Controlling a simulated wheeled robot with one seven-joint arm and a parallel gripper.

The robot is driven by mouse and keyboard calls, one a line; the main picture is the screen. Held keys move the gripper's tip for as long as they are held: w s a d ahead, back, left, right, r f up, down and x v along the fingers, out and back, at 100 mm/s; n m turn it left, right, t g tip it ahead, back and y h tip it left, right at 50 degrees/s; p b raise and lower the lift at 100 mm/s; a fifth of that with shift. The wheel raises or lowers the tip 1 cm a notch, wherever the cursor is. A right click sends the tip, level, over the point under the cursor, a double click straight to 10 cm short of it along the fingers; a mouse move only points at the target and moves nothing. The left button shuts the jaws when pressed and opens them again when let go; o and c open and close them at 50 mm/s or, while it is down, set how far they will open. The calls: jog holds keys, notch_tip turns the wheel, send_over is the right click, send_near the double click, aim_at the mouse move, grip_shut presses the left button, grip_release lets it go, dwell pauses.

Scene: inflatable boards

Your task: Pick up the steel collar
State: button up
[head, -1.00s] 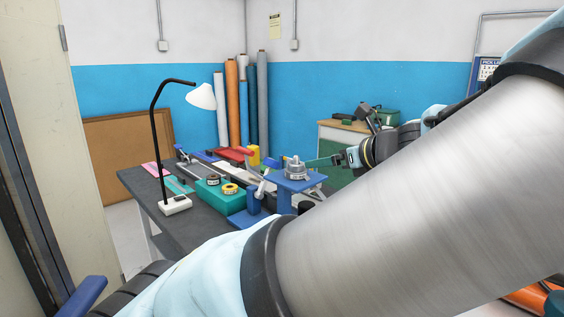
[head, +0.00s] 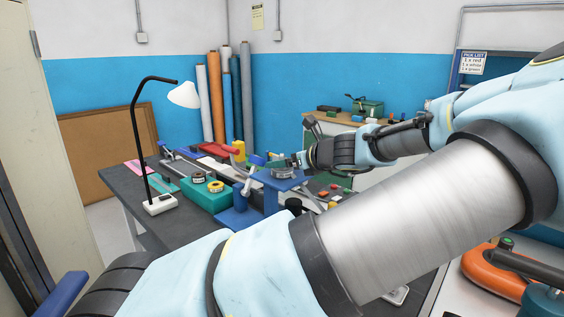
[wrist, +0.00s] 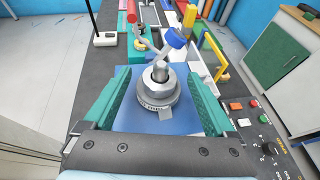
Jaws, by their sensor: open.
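The steel collar (wrist: 157,97) is a round, stepped, shiny metal piece with markings on its front rim. It sits on a blue plate (wrist: 188,126), and a narrower metal cylinder rises at its middle. In the head view, the collar (head: 281,172) is small and partly covered by my gripper. My gripper (wrist: 157,76) is open, with one green finger on each side of the collar. Gaps show between the fingers and the collar in the wrist view. Whether the pads reach its height is hard to tell.
A blue-handled lever (wrist: 174,38) stands just beyond the collar. A panel with buttons and a knob (wrist: 262,130) lies right of my gripper.

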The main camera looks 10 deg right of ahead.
jog(key=shift+w+a+f, duration=0.15)
jog(key=shift+w, duration=0.05)
jog(key=shift+c, duration=0.3)
grip_shut()
dwell(0.3)
